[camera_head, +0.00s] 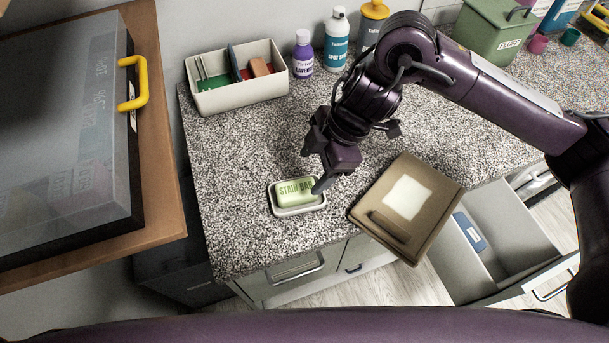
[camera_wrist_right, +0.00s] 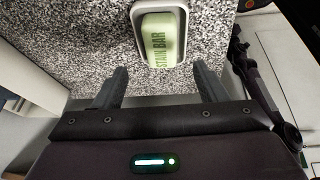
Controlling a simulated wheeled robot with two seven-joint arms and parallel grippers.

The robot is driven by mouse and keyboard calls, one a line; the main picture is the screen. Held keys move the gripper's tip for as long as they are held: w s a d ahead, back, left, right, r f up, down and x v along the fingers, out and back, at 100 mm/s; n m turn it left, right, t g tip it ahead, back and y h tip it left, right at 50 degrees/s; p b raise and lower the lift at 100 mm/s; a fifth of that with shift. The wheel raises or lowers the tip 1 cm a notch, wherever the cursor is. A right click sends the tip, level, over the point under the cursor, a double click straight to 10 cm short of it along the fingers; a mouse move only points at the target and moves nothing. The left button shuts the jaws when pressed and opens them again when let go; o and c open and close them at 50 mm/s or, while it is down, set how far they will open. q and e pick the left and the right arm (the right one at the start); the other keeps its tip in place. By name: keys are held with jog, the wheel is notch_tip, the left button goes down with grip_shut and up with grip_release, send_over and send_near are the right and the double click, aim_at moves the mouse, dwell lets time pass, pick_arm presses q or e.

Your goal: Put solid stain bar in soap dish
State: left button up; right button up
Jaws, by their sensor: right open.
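The solid stain bar (camera_head: 295,191) is a pale green block with dark "STAIN BAR" lettering. It lies in the small white soap dish (camera_head: 300,211) on the speckled counter, with the dish's rim around it. My right gripper (camera_head: 312,168) is open, its fingers apart, just behind and above the dish. In the right wrist view the gripper (camera_wrist_right: 160,72) has nothing between its fingers, and the bar (camera_wrist_right: 161,42) sits inside the dish (camera_wrist_right: 186,28) beyond the fingertips. My left gripper is not in view.
A tan lidded box (camera_head: 437,215) lies to the right of the dish. A grey divided bin (camera_head: 240,95), a purple bottle (camera_head: 303,58) and a teal bottle (camera_head: 336,45) stand at the back. An open drawer (camera_head: 495,240) juts out at right. The counter left of the dish is clear.

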jog(key=v, duration=0.5)
jog(key=shift+s, duration=0.1)
dwell(0.4)
